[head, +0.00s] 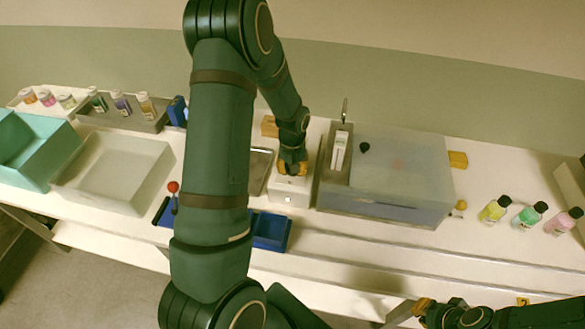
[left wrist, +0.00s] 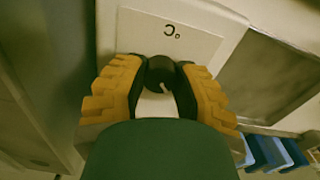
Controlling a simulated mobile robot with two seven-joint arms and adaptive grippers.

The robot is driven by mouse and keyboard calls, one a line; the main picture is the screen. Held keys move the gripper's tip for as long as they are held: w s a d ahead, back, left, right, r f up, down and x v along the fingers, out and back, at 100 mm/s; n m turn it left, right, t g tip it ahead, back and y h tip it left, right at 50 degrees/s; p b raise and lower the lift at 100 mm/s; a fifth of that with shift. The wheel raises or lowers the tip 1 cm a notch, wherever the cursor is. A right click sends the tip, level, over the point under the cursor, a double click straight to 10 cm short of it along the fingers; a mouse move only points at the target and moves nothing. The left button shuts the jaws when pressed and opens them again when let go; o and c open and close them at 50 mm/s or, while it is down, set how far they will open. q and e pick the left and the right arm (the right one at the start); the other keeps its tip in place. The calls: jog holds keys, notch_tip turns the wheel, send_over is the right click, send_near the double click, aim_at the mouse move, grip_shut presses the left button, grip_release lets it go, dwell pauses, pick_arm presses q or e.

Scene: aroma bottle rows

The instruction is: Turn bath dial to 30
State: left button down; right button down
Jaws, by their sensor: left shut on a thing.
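The dial (left wrist: 160,72) is a black knob with a pale pointer mark, on the light face of a unit. An upside-down "°C" is printed near it. My left gripper (left wrist: 158,88) has its yellow fingers closed on both sides of the dial. In the head view my left gripper (head: 291,168) is at the top of the white control unit (head: 289,197), which has a small display on its front; the dial is hidden there. The lidded translucent bath (head: 400,185) stands right of the unit. My right gripper (head: 422,306) is low at the right, its finger opening unclear.
Yellow, green and pink bottles (head: 528,216) stand at right. A teal bin (head: 30,150), white tray (head: 115,175) and bottle racks (head: 120,118) are at left. A blue tray (head: 270,231) lies in front of the unit. My left arm covers the middle.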

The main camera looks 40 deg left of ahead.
dwell(0.3)
pick_arm(q)
jog(key=c, duration=0.6)
grip_release()
notch_tip(320, 180, up, 12)
jog(key=shift+s, duration=0.1)
dwell(0.4)
